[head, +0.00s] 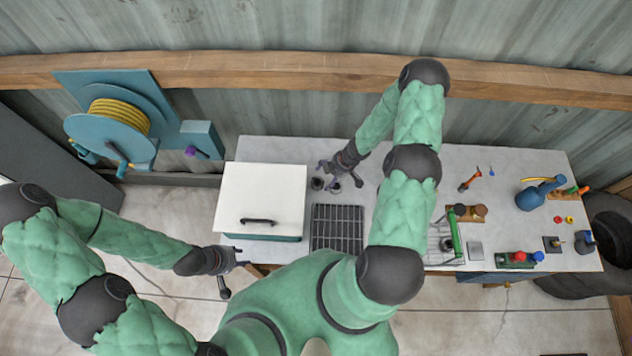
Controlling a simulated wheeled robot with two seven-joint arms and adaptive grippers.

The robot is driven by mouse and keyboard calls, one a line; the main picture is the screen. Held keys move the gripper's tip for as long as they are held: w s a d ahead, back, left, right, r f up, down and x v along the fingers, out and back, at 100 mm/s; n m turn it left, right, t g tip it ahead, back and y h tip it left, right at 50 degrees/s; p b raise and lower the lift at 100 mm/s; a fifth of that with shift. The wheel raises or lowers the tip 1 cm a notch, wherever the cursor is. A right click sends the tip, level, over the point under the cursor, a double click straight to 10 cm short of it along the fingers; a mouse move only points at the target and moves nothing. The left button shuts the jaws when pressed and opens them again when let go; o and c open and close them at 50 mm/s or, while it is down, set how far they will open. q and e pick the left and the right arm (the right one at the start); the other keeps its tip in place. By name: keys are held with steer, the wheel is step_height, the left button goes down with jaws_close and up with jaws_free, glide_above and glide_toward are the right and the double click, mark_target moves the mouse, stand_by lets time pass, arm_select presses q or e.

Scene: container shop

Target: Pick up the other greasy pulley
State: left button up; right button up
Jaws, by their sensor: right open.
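Two small dark round pieces, which look like the greasy pulleys, sit on the grey bench behind the black grate. One (317,183) is at the left; the other (335,187) is close to its right, partly covered by my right gripper. My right gripper (341,178) is open, just above and beside them, with its fingers pointing down and left. I cannot tell whether it touches either piece. My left gripper (236,278) is open and empty, in front of the bench's left front edge.
A white-lidded box (264,190) with a dark handle stands left of the pieces. The black grate (336,228) lies in front of them. A wire basket (441,240), tools and small parts occupy the bench's right side. A blue hose reel (105,125) hangs at the left.

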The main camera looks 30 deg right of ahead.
mark_target(320, 182)
steer(key=x, duration=0.3)
steer(key=shift+w+d+b, duration=0.1)
steer(key=shift+w+b, duration=0.2)
steer(key=shift+a+f, duration=0.25)
steer(key=shift+f, duration=0.25)
steer(key=shift+x, duration=1.95)
steer(key=shift+w+d, duration=0.1)
steer(key=shift+w, duration=0.05)
steer(key=c, duration=1.3)
